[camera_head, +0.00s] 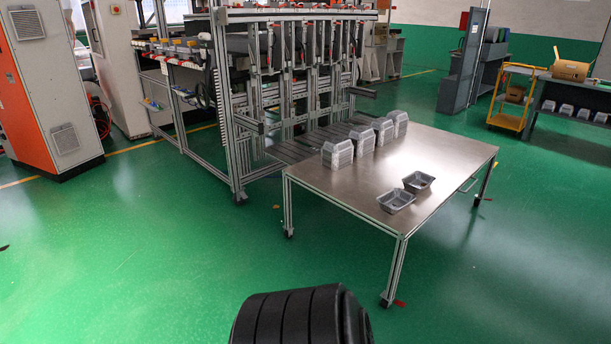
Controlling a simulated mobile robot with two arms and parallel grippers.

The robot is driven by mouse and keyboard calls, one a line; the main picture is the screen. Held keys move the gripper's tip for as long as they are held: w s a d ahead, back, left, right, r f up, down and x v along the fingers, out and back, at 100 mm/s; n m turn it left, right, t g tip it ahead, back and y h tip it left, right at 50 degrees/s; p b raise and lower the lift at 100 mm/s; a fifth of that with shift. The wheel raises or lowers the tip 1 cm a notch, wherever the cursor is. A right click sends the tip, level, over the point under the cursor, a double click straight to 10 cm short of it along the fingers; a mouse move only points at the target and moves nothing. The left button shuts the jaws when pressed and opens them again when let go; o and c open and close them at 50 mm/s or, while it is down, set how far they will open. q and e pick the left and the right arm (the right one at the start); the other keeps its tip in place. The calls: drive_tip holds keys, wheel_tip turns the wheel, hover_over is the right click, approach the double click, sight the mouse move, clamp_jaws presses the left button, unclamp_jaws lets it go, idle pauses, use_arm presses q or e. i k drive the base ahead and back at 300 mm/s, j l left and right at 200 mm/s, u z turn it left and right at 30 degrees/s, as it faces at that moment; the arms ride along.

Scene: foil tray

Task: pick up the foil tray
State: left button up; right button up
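Two open foil trays lie singly on the metal table (365,188). One foil tray (396,201) is near the table's front right edge. The other foil tray (418,182) is just behind it, to the right. Several stacks of foil trays stand in a row along the table's back left side, the closest being a stack (338,154). Neither of my grippers shows in the head view. The trays are well away from me across the floor.
A metal-framed machine (235,110) adjoins the table's back left side. An orange and grey cabinet (50,90) stands at the left. A yellow cart (512,100) and a shelf with boxes stand at the back right. Green floor (150,260) is clear before the table.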

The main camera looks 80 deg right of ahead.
sight(393, 201)
drive_tip(key=z, duration=3.4)
drive_tip(key=u, duration=0.35)
drive_tip(key=i+l+u, duration=0.15)
drive_tip(key=u, duration=0.25)
drive_tip(key=i+l+u, duration=0.1)
drive_tip(key=u, duration=0.3)
drive_tip(key=l+u, duration=0.6)
drive_tip(key=u, duration=0.25)
drive_tip(key=l+u, duration=0.1)
drive_tip(key=l, duration=0.4)
drive_tip(key=l+u, duration=0.15)
drive_tip(key=l, duration=0.35)
drive_tip(key=l+u, duration=0.1)
drive_tip(key=l, duration=0.35)
drive_tip(key=k+l+u, duration=0.15)
drive_tip(key=l, duration=0.35)
drive_tip(key=l+u, duration=0.1)
drive_tip(key=l, duration=0.4)
drive_tip(key=k+l+u, duration=0.15)
drive_tip(key=l, duration=0.3)
drive_tip(key=k+l+u, duration=0.1)
drive_tip(key=l, duration=0.35)
